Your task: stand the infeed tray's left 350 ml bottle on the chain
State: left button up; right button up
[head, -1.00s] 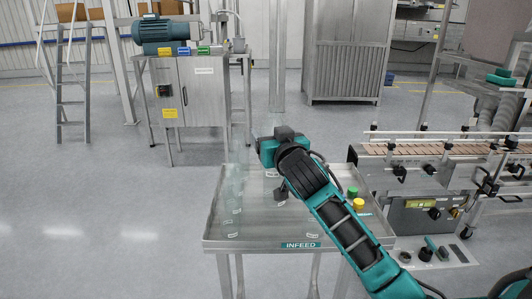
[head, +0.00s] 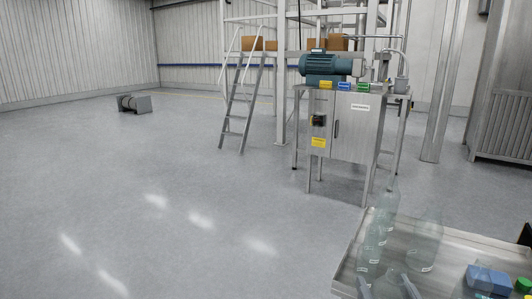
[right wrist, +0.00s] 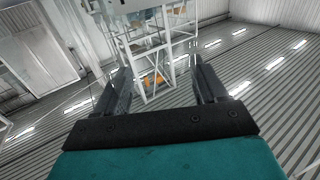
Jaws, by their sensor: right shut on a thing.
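The infeed tray (head: 455,238) stands at the lower right of the head view, cut off by the frame. Several clear bottles (head: 376,238) stand in a row along its left side, and a wider clear bottle (head: 426,243) stands to their right. My right gripper (head: 386,284) is at the bottom edge of the head view, over the tray's near left part. Its fingers are spaced apart, shut on a clear bottle that is hard to make out. In the right wrist view the two fingers (right wrist: 165,88) show, with the see-through bottle barely visible. The chain is out of view.
Blue blocks (head: 488,279) and a green piece (head: 523,286) are at the tray's right. A steel cabinet (head: 350,130) with a teal motor (head: 328,66) stands behind the tray. A ladder (head: 243,95) leans farther back.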

jog(key=shift+s+a+f, duration=0.15)
jog(key=shift+s+a, duration=0.25)
jog(key=shift+s, duration=0.25)
jog(key=shift+s+a+f, duration=0.15)
jog(key=shift+s+a, duration=0.2)
jog(key=shift+s, duration=0.3)
jog(key=w+d+r+m+h, duration=0.2)
jog(key=w+d+r+h, duration=0.2)
jog(key=w+d+r, duration=0.9)
jog(key=w+d, duration=0.2)
jog(key=d, duration=0.1)
jog(key=shift+w+d+r+m+g, duration=0.15)
jog(key=shift+w+r+m+g, duration=0.15)
jog(key=shift+w+m, duration=0.1)
jog(key=shift+f+b, duration=1.9)
jog(key=shift+f, duration=7.95)
